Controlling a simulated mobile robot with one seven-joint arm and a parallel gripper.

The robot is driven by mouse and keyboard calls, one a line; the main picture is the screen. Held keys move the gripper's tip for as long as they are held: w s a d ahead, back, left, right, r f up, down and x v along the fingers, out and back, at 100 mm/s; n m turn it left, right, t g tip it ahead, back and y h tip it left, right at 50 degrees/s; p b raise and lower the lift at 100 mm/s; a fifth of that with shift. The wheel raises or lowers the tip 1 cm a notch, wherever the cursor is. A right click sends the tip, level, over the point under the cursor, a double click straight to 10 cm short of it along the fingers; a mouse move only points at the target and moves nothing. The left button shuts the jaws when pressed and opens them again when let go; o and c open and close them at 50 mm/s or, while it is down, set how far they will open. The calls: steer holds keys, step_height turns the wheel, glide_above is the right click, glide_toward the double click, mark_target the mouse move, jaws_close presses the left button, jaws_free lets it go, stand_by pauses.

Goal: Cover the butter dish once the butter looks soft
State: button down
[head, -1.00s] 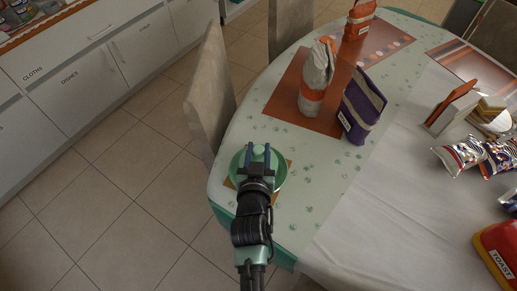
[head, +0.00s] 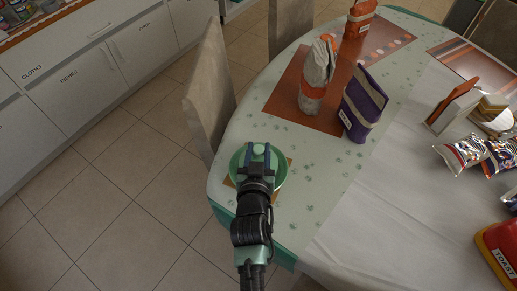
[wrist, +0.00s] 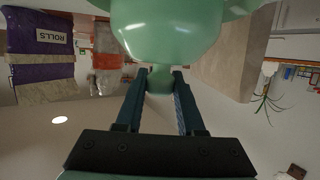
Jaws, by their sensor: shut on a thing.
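A green butter dish (head: 281,175) sits near the rounded left end of the table, partly hidden under my arm. My gripper (head: 258,150) is over it, its two fingers on either side of the knob of a green lid (head: 258,147). In the wrist view my gripper (wrist: 159,78) is shut on the knob of the lid (wrist: 165,35), which fills the top middle. I cannot tell whether the lid rests on the dish or hangs just above it. No butter shows.
A small orange-brown mat (head: 289,161) lies under the dish. A white and orange bag (head: 315,80) and a purple bag (head: 362,103) stand farther back. A chair (head: 210,90) is close on the left.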

steer(key=shift+f, duration=0.15)
jaws_free()
stand_by(0.6)
steer(key=shift+s, duration=0.15)
steer(key=d+p+v, duration=0.1)
steer(key=p+v, duration=0.3)
steer(key=v, duration=0.9)
steer(key=shift+s+a+r, duration=0.2)
steer(key=shift+s+a, duration=0.1)
steer(key=shift+a, duration=0.2)
stand_by(0.6)
